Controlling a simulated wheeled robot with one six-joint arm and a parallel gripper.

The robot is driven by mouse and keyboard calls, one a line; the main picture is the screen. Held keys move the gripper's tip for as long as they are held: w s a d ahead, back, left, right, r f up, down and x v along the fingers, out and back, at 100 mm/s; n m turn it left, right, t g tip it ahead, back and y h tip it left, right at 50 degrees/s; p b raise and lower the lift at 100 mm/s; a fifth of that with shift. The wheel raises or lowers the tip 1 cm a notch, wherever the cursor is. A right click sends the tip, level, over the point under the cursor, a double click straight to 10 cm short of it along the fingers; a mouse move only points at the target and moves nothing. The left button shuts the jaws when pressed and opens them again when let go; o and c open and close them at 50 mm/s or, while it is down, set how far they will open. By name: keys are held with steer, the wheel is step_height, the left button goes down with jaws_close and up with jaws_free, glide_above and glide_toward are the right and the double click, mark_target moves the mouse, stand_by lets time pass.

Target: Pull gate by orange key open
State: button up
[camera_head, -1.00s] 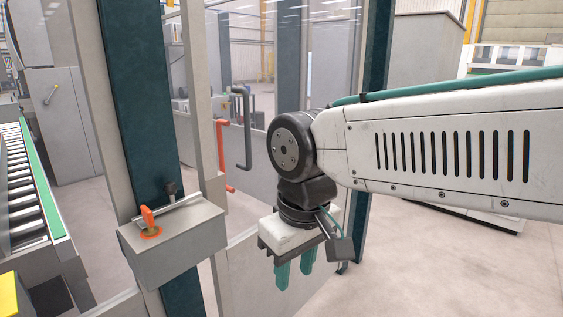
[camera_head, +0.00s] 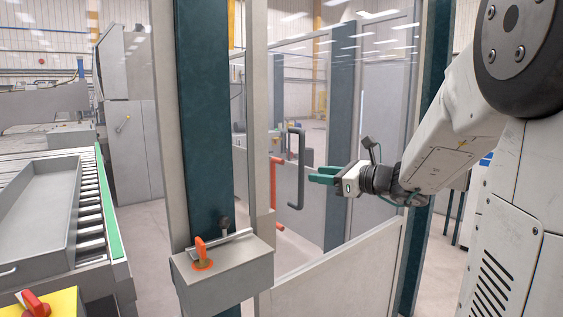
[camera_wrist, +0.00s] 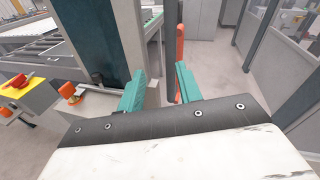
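The orange key (camera_head: 201,250) sits upright on a grey box (camera_head: 225,272) on the post in the head view. To its right is the gate, with a clear upper panel and a pale grey lower panel (camera_head: 345,275). A red bar handle (camera_head: 275,190) and a dark grey bar handle (camera_head: 296,168) stand upright near the gate edge. My gripper (camera_head: 322,175) points left, just right of the dark handle in the picture; contact is not clear. In the wrist view its teal fingers (camera_wrist: 160,88) are apart, with the red handle (camera_wrist: 180,45) beyond them.
A roller conveyor with a grey tray (camera_head: 40,215) stands at the left. A red knob (camera_head: 35,303) on a yellow box is at the lower left. The dark teal post (camera_head: 205,120) stands beside the gate. Floor is visible beyond the fence.

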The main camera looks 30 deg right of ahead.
steer(key=w+a+r+m+t, duration=0.1)
steer(key=w+r+m, duration=0.1)
steer(key=w, duration=0.6)
steer(key=shift+a+m+h, duration=0.3)
steer(key=shift+m+h, duration=0.1)
jaws_close()
